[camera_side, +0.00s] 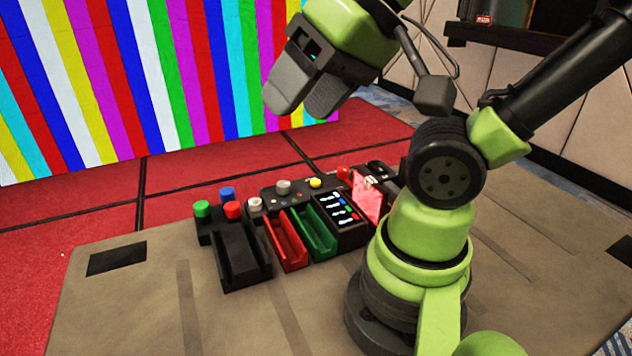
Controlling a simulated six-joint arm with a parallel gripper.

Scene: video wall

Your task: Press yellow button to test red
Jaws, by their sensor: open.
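The yellow button (316,183) is a small round cap on the black control panel (268,194), right of a grey knob (283,187). A red button (233,210) and a second red button (344,173) sit at the panel's left and right parts. A small screen (367,198) glows red at the panel's right side. My gripper (292,108) is open and empty, held well above and behind the panel, in front of the striped wall. It touches no button.
A video wall (150,75) with coloured vertical stripes stands behind. Green (202,209), blue (227,193) and white (255,205) buttons crowd the panel's left end. Black, red (287,245) and green (315,236) trays stand in front. The table (150,310) is clear at front left.

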